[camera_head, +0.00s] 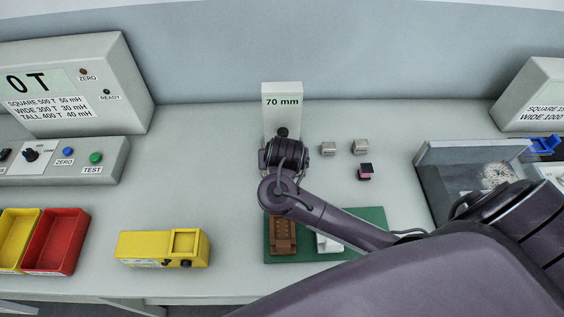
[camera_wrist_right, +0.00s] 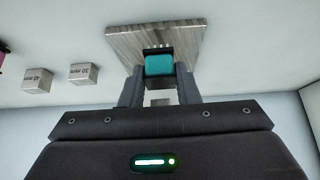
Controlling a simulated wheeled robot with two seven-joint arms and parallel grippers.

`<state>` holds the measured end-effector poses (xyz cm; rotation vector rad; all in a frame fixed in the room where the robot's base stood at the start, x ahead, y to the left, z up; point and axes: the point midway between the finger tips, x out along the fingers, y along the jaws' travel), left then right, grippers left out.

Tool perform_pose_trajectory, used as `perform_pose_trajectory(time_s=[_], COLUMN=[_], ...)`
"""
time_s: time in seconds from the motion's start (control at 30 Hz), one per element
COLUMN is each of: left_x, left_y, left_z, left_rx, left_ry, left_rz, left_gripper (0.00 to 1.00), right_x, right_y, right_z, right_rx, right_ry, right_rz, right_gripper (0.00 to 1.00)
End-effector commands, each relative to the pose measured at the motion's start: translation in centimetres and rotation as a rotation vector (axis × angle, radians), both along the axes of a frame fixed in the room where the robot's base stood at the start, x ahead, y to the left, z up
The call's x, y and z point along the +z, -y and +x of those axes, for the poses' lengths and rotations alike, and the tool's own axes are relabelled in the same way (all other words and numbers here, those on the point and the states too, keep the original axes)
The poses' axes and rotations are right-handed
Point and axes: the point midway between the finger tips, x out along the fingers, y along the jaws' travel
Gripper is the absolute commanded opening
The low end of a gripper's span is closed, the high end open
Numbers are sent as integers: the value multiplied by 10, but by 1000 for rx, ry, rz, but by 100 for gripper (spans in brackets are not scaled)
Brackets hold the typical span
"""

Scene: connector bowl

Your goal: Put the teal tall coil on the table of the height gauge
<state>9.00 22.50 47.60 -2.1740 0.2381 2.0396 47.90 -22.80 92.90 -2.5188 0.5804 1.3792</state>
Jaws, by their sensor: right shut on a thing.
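The teal coil (camera_wrist_right: 160,66) shows in the right wrist view between the fingertips of my right gripper (camera_wrist_right: 159,78), which is shut on it. A dark part shows at the coil's far edge. The brushed metal table of the height gauge (camera_wrist_right: 185,34) lies right behind the coil in that view; I cannot tell whether they touch. In the head view the height gauge (camera_head: 283,108) is a pale upright post reading 70 mm. My right wrist covers its lower part and hides the coil and gauge table there. My left gripper is not in view.
Two grey metal blocks (camera_head: 328,148) (camera_head: 360,147) and a black and pink block (camera_head: 365,172) stand right of the gauge. A green mat (camera_head: 370,217) lies in front, with a brown holder (camera_head: 283,236). A yellow device (camera_head: 145,248) and red bin (camera_head: 56,240) are left.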

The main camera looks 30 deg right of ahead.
Motion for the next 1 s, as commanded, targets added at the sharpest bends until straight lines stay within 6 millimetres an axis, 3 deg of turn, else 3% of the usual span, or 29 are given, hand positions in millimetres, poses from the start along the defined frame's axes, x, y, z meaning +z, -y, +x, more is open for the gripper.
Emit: perform_pose_trajectory(time_s=[0.03,0.23,0.4,0.5,0.9,0.93,1.0], left_x=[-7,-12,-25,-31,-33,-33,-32], left_y=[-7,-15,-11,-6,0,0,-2], left_z=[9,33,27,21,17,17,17], left_rx=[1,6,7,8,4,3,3], left_ry=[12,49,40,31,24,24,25], left_rz=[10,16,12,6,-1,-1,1], left_gripper=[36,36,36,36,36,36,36], right_x=[-9,-12,-12,-23,-25,-26,-25], right_y=[0,5,18,18,18,18,18], right_z=[0,11,37,36,36,36,36], right_rx=[-2,-3,-3,-2,-1,-1,-1], right_ry=[0,3,3,-2,-1,-1,0], right_rz=[1,0,1,2,0,0,-1], right_gripper=[6,6,6,6,6,30,39])
